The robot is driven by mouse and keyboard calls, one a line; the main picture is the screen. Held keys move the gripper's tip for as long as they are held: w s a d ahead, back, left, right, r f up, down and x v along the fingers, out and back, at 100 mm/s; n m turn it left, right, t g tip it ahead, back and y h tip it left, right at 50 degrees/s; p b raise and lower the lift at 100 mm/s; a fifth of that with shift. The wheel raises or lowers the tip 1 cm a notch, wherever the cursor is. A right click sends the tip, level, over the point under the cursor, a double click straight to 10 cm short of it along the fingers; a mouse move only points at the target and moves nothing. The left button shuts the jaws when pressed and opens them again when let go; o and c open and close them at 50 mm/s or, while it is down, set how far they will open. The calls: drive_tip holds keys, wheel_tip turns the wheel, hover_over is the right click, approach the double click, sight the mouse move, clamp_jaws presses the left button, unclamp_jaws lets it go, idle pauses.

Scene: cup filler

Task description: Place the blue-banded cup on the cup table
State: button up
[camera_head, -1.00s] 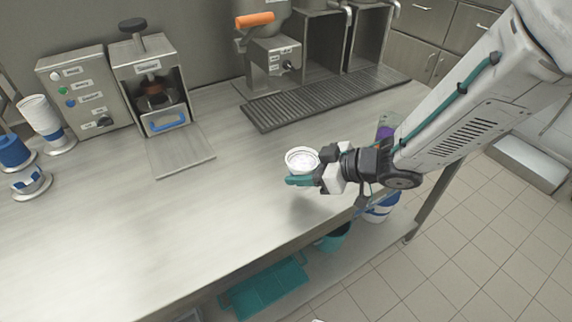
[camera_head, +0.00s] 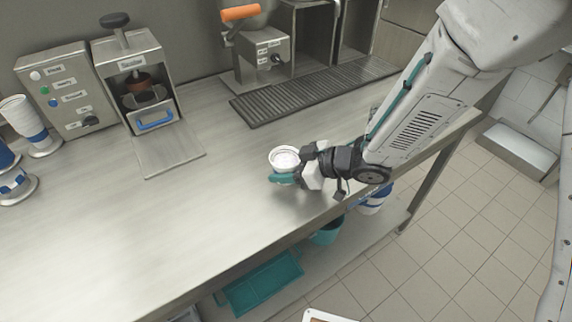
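My gripper (camera_head: 284,178) has teal fingers closed around a white cup (camera_head: 284,156). The cup is upright and open at the top, with its pale inside showing. It is held above the steel counter near its front edge. The fingers cover the cup's side, so I cannot see the colour of its band. I cannot identify the cup table for sure; a corner of a white-edged, brown-topped surface (camera_head: 322,316) shows at the bottom edge.
The steel counter (camera_head: 110,235) is clear at front left. Stacked blue-and-white cups (camera_head: 28,125) stand at far left. A press machine (camera_head: 140,75) and drip tray (camera_head: 310,90) are behind. A lower shelf holds a teal tray (camera_head: 262,283) and teal container (camera_head: 328,232). Tiled floor lies right.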

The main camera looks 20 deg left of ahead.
drive_tip(key=shift+o, duration=1.2)
drive_tip(key=shift+r, duration=0.25)
drive_tip(key=v, duration=1.2)
